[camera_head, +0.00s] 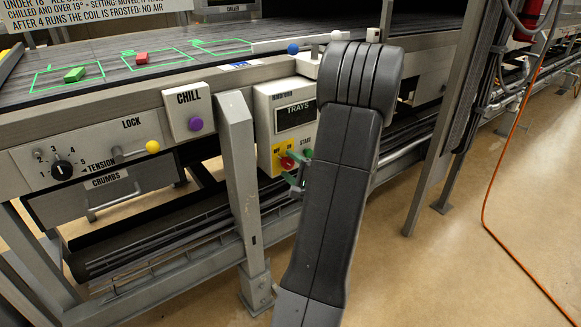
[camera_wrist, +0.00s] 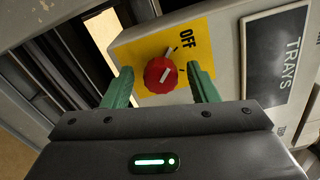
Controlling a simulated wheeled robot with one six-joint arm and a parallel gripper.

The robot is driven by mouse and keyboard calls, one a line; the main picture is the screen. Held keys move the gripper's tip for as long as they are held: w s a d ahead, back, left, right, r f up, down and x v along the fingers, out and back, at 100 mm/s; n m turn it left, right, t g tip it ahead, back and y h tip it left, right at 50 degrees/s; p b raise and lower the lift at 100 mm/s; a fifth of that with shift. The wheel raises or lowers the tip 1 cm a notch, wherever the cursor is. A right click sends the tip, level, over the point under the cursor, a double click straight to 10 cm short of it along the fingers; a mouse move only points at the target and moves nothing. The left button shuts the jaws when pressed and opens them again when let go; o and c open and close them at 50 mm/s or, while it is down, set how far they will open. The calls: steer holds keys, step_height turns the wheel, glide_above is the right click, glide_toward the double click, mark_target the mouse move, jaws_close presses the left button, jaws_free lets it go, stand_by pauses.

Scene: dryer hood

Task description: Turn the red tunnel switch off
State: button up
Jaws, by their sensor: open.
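The red tunnel switch (camera_head: 286,162) is a round knob on a yellow plate, low on the front of a pale control box. In the wrist view the red knob (camera_wrist: 160,76) has a white pointer mark slanting to the upper right. The word OFF is printed on the yellow plate (camera_wrist: 150,48), above and right of the knob. My gripper (camera_wrist: 160,72) is open, with one green finger on each side of the knob. I see gaps beside the knob; contact is not evident. In the head view my arm hides part of the gripper.
The control box (camera_head: 262,115) carries a TRAYS display (camera_head: 295,115) and a green START button (camera_head: 308,153). A grey post (camera_head: 240,170) stands left of the box. A CHILL button (camera_head: 195,124) and a yellow-tipped LOCK lever (camera_head: 152,147) are further left. An orange cable crosses the floor right.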

steer(key=p+v, duration=0.1)
steer(key=v, duration=1.2)
steer(key=shift+s+d, duration=0.2)
steer(key=shift+s, duration=0.1)
steer(key=b+x, duration=0.1)
steer(key=x, duration=1.2)
steer(key=shift+w+a, duration=0.25)
steer(key=shift+w, duration=0.15)
steer(key=shift+s+d, duration=0.1)
steer(key=shift+s, duration=0.05)
